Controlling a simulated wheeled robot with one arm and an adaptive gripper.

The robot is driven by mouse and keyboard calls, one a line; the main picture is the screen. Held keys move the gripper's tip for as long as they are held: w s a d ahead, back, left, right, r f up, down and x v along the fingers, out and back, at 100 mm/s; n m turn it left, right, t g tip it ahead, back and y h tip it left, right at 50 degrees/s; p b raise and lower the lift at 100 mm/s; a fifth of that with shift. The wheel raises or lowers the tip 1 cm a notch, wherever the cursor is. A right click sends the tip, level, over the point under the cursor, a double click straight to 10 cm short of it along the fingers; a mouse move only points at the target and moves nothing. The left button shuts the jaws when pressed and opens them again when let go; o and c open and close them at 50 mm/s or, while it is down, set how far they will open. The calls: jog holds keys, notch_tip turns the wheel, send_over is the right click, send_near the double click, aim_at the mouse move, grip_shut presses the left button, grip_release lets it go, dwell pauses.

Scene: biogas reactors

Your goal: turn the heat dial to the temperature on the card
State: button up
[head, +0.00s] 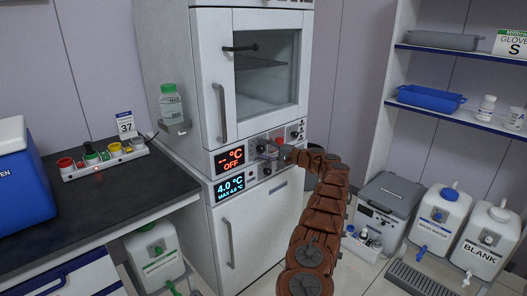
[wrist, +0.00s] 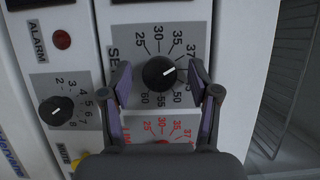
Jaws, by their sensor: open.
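The card (head: 125,124) reads 37 and stands on the bench at left. In the wrist view a black dial (wrist: 158,73) sits on a grey plate with temperature numbers from 25 to 60, beside a partly hidden label starting SE. Its white pointer aims up and right, near the 37 side; the exact mark is unclear because a finger covers part of the scale. My gripper (wrist: 160,70) is open, one finger on each side of the dial, with visible gaps. In the head view my gripper (head: 268,151) is at the panel. The red display (head: 230,159) reads OFF.
A second black dial (wrist: 54,111), numbered 2 to 8, is at left in the wrist view. A red-marked scale (wrist: 160,128) lies just below the dial. A blue display (head: 231,186) reads 4.0 °C. A bottle (head: 171,104) sits on a side bracket.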

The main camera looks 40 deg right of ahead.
jog(key=shift+s, duration=0.1)
jog(key=v, duration=1.1)
jog(key=shift+s+d, duration=0.25)
jog(key=shift+s, duration=0.1)
